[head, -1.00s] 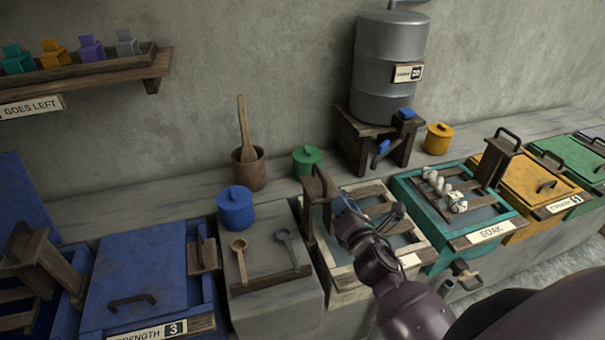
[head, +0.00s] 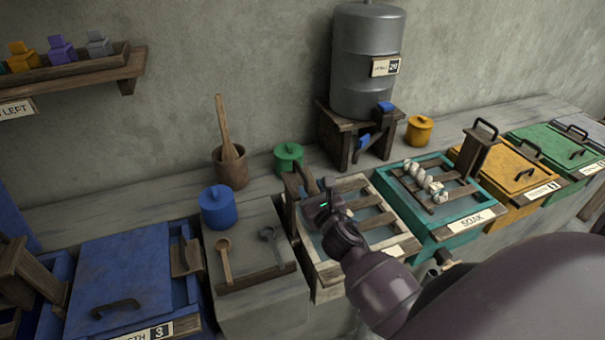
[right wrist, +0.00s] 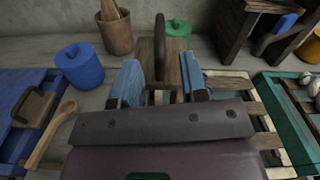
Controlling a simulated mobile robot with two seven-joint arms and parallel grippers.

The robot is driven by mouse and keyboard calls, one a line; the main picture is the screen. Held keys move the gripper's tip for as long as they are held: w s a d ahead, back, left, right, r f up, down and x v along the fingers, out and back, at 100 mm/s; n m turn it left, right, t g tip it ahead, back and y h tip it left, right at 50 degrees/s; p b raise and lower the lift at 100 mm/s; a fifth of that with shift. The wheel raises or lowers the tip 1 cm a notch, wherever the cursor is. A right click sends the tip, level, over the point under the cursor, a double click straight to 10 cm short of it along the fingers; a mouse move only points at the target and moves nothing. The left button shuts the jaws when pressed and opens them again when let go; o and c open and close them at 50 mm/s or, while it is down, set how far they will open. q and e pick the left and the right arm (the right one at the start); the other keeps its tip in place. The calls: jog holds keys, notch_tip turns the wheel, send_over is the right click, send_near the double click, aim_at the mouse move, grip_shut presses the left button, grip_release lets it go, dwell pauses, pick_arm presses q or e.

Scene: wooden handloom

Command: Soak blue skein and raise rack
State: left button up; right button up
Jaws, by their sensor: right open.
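My right gripper (head: 318,204) is open over the pale vat (head: 338,272), near the upright post (head: 291,212) of its slatted rack (head: 375,222). In the right wrist view, its two blue-grey fingers (right wrist: 161,82) stand on either side of the post's dark handle (right wrist: 160,40), with gaps between. No blue skein is visible. Pale twisted skeins (head: 425,180) lie on the rack in the teal vat (head: 455,228) labelled SOAK, whose post (head: 478,157) stands at its right back corner. My left gripper is not in view.
Blue (head: 217,208), green (head: 289,158) and yellow (head: 419,131) jars stand behind. A metal barrel (head: 367,60) rises at the back. Yellow (head: 505,168) and green (head: 550,142) lidded vats are on the right.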

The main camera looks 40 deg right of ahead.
aim_at(307, 181)
jog(key=x, duration=0.6)
jog(key=shift+w, duration=0.4)
grip_shut()
